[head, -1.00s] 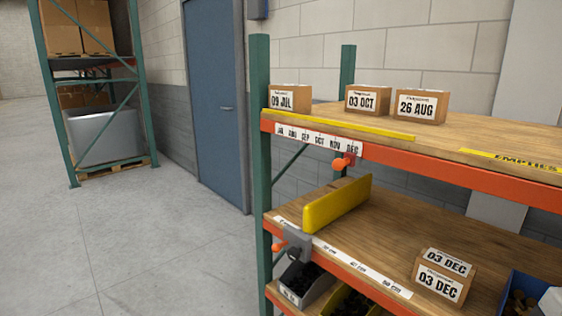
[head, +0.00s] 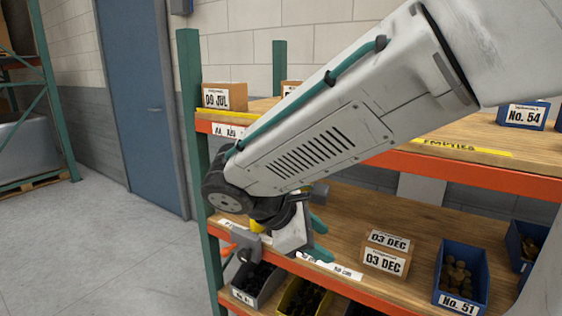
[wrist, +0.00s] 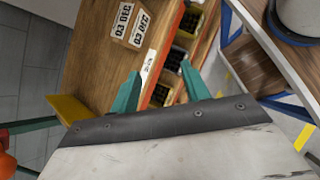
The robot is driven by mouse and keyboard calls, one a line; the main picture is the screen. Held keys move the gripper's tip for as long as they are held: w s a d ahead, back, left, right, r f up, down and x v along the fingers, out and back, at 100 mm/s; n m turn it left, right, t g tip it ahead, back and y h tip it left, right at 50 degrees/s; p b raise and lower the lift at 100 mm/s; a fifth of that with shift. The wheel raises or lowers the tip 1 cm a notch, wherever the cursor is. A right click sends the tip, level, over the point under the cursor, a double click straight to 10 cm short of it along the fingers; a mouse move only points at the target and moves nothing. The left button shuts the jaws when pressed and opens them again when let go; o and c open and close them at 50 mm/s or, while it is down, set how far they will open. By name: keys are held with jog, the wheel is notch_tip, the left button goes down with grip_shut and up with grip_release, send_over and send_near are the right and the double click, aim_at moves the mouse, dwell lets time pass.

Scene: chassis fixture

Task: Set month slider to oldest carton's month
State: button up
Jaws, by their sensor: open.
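The 09 JUL carton (head: 224,97) stands at the left end of the top shelf. A sliver of another carton (head: 290,87) shows beside it; my arm hides the rest and the 26 AUG carton. The 03 DEC carton (head: 386,262) sits on the lower shelf and shows in the wrist view (wrist: 131,22).
A grey clamp (head: 246,244) sits on the lower beam. A yellow panel (wrist: 70,112) stands on a shelf. An orange-red part (wrist: 6,162) at the wrist view's left edge is unclear. Blue bin No. 51 (head: 461,275) is right of the 03 DEC carton. Open floor (head: 95,250) lies left.

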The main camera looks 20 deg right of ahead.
jog(key=w+a+r+n+t+h, duration=0.4)
jog(key=w+r+n, duration=0.1)
jog(key=w+n, duration=0.15)
jog(key=w+a+r+n+t+h, duration=0.3)
jog(key=w+a+r+n+t, duration=0.1)
jog(key=w+n, duration=0.25)
jog(key=shift+m, duration=0.3)
jog(key=x, duration=0.8)
jog(key=shift+d+r, duration=0.1)
jog(key=shift+r, duration=0.15)
grip_shut()
jog(key=shift+w, duration=0.15)
